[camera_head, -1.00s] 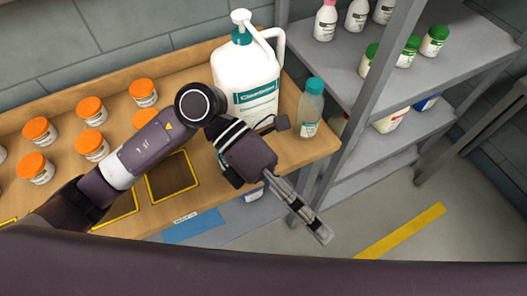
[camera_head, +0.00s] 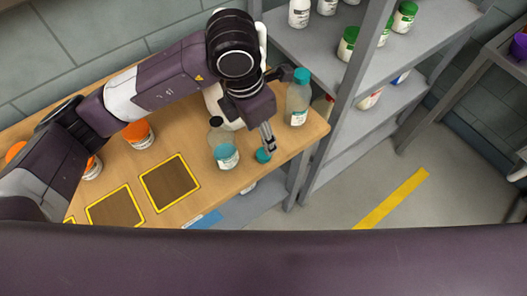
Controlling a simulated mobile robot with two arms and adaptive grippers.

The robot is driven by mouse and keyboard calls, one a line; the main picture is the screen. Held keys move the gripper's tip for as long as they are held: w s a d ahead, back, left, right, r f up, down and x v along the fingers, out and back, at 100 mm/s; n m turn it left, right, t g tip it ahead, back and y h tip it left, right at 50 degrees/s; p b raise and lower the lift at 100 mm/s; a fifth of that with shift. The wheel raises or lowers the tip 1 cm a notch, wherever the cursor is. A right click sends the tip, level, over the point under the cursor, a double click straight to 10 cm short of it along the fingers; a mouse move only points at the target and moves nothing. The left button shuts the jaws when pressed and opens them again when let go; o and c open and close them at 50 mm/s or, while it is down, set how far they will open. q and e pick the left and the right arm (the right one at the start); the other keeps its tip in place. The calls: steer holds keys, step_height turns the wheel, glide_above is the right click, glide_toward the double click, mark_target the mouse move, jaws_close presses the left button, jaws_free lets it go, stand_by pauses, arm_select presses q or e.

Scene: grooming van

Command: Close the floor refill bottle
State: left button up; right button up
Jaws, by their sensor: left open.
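A clear bottle with teal liquid and a white label (camera_head: 225,156) stands upright on the wooden bench top. Its neck end looks dark, and I cannot tell whether that is an open mouth. A small teal cap (camera_head: 262,156) lies on the bench to its right, near the front edge. My left gripper (camera_head: 268,143) points down just above the cap, open, with its fingertips close to it; I cannot tell whether they touch. A second clear bottle (camera_head: 298,104) with a teal cap on stands behind and to the right. My right gripper is out of view.
The white pump jug (camera_head: 222,108) is mostly hidden behind my left arm. Orange-lidded jars (camera_head: 138,135) stand at the left. Yellow-framed dark squares (camera_head: 169,183) on the bench are empty. A grey shelf (camera_head: 340,70) with bottles and jars rises at the right.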

mark_target(263, 154)
arm_select(q)
step_height(263, 154, down, 2)
steer(key=shift+d+f+p, duration=0.1)
steer(key=shift+f+p, duration=0.1)
steer(key=shift+p, duration=0.1)
steer(key=shift+f, duration=0.1)
steer(key=shift+s+f+p, duration=0.1)
steer(key=shift+f+p, duration=0.35)
step_height(263, 154, down, 4)
steer(key=shift+d+r+p, duration=0.1)
steer(key=shift+r+p, duration=0.15)
steer(key=shift+p, duration=0.45)
steer(key=shift+d+f, duration=0.1)
steer(key=shift+f, duration=0.35)
steer(key=c, duration=0.8)
